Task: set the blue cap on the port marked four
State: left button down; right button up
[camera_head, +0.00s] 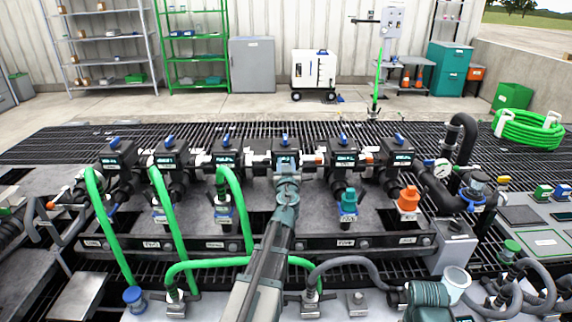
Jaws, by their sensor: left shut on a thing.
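My left gripper (287,189) reaches forward from the bottom middle and stands over the fourth position of the manifold, covering the port there. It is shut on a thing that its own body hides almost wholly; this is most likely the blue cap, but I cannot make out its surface. Whether the held thing touches the port cannot be told. A teal cap (348,202) sits on the port to the right, and an orange cap (409,199) on the one beyond. The manifold's front rail (262,244) carries small labels, too small to read.
Green hoses (161,195) arch from the left three ports toward the front. A blue round fitting (134,295) stands at the front left. A pressure gauge (442,168) and black pipes are at the right. Blue-handled valves (285,140) line the back.

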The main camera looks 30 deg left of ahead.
pick_arm(q)
jog(key=shift+f+b, duration=4.25)
jog(key=shift+f, duration=0.3)
pick_arm(e)
notch_tip(320, 180, down, 9)
pick_arm(q)
jog(key=shift+c, duration=2.2)
grip_release()
